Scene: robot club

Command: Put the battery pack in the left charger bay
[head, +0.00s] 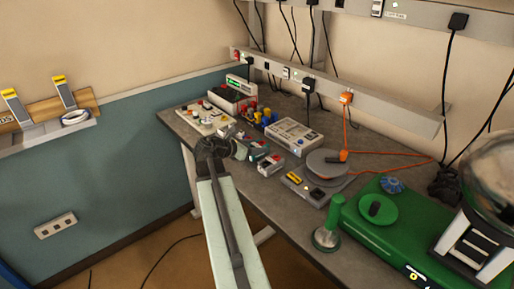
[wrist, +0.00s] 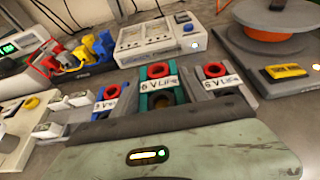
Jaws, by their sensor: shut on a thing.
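Three charger bays with "6 V LiFe" labels and red rings stand in a row in the wrist view. The left bay is blue (wrist: 103,106), the middle one teal (wrist: 147,88), the right one grey (wrist: 234,84). In the head view the row is just right of my gripper (head: 222,150), with the grey bay (head: 270,168) nearest. The middle and right bays show dark openings. My gripper is shut on the battery pack at the near side of the row. The pack and jaw tips are mostly hidden behind my pale green housing, so its tilt and contact cannot be told.
A white instrument (head: 293,134) stands behind the bays. A grey unit (head: 312,188) with an orange reel is to the right, then a green machine (head: 375,235). Switch boards (head: 208,118) and red and blue connectors (wrist: 88,50) lie to the left and back.

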